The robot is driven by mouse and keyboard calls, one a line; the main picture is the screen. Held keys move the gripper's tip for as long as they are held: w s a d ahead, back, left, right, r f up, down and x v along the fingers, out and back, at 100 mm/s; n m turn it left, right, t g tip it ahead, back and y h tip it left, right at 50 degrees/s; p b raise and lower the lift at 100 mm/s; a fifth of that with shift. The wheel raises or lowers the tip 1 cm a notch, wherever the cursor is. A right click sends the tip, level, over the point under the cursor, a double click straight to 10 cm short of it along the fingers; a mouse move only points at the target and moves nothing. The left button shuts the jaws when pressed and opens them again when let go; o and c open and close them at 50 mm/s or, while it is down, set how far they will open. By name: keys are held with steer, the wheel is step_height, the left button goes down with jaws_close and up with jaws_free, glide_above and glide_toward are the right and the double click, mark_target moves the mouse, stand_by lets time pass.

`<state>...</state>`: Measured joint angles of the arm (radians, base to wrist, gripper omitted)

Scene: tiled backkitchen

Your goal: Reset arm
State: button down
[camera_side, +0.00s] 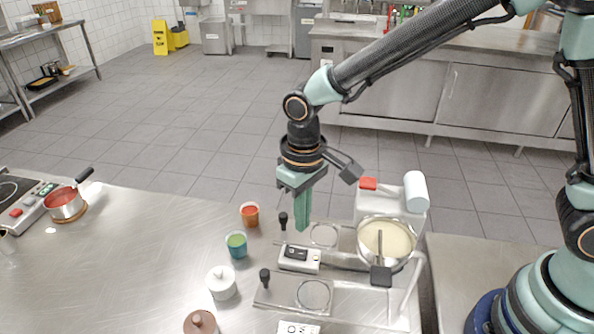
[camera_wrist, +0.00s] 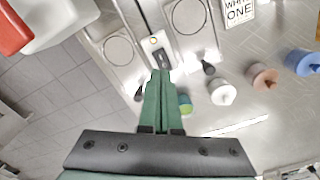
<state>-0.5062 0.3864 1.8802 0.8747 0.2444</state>
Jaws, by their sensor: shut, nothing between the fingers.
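My gripper (camera_side: 303,226) points straight down above the steel counter (camera_side: 120,270), with its green fingers together and empty. In the wrist view my gripper (camera_wrist: 163,72) also shows shut, its fingertips over a small grey switch box (camera_wrist: 158,48). In the side view the switch box (camera_side: 299,259) lies below the fingertips, apart from them. My arm reaches in from the upper right.
A pot of pale batter (camera_side: 386,240) stands right of my gripper, near a white cylinder (camera_side: 415,191). Orange (camera_side: 250,214), teal (camera_side: 236,245), white (camera_side: 221,282) and brown (camera_side: 200,322) containers stand left. A red-filled saucepan (camera_side: 64,204) is far left. The counter between is clear.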

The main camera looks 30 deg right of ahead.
steer(key=shift+r, duration=0.1)
steer(key=s+d+r+m+t, duration=0.1)
steer(key=s+d+r+t, duration=0.1)
steer(key=d+r, duration=0.2)
steer(key=s+d+r+m+t, duration=0.1)
steer(key=s+d+r, duration=0.1)
steer(key=d+r, duration=0.3)
steer(key=s+d+r+m+t, duration=0.1)
steer(key=d+r, duration=0.4)
steer(key=d, duration=0.5)
steer(key=shift+s+d+r+t, duration=0.1)
steer(key=shift+s+d+t, duration=0.1)
steer(key=shift+s+t, duration=0.3)
steer(key=shift+s+d+r+t, duration=0.1)
steer(key=shift+s+d+t, duration=0.15)
steer(key=shift+s, duration=0.3)
steer(key=shift+a, duration=0.1)
